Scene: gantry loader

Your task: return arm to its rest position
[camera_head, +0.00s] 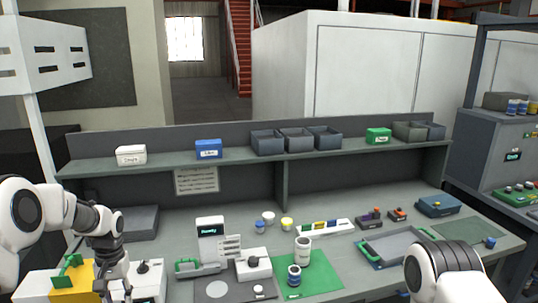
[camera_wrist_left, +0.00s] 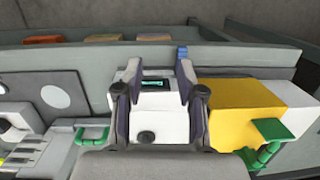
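My left arm (camera_head: 45,215) comes in from the left in the head view and bends down over the front left of the bench. Its gripper (camera_head: 118,292) is at the bottom edge, partly cut off. In the left wrist view the gripper (camera_wrist_left: 157,75) has its two dark fingers spread apart. A white device with a small dark display (camera_wrist_left: 152,85) shows between and beyond them; I see no grip on it. My right arm (camera_head: 445,272) shows at the lower right, with its gripper out of the frame.
A yellow block (camera_head: 72,285) with a green handle stands close to my left gripper. A white cup (camera_head: 303,250), a blue-labelled jar (camera_head: 294,275) and a grey tray (camera_head: 395,246) are on the bench (camera_head: 345,275). A shelf (camera_head: 240,155) with bins runs behind.

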